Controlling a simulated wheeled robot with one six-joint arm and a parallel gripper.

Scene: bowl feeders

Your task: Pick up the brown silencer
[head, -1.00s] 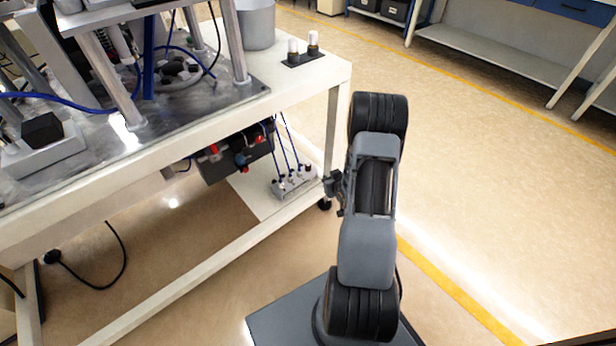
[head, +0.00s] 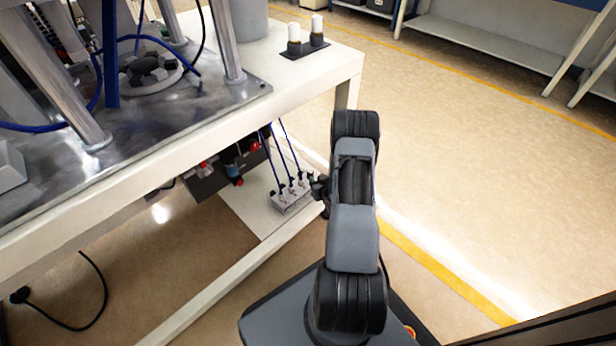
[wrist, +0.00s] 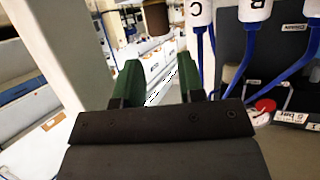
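In the head view my gripper (head: 318,188) is small and dark, beside the right end of the grey valve block (head: 291,196) under the table. I cannot make out the silencer clearly in the head view.
White fittings (wrist: 199,12) with blue tubes stand right of the silencer. A pale table leg (wrist: 75,45) rises at the left of the wrist view. The tabletop edge (head: 215,125) overhangs the valve block. Open floor (head: 450,160) lies to the right.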

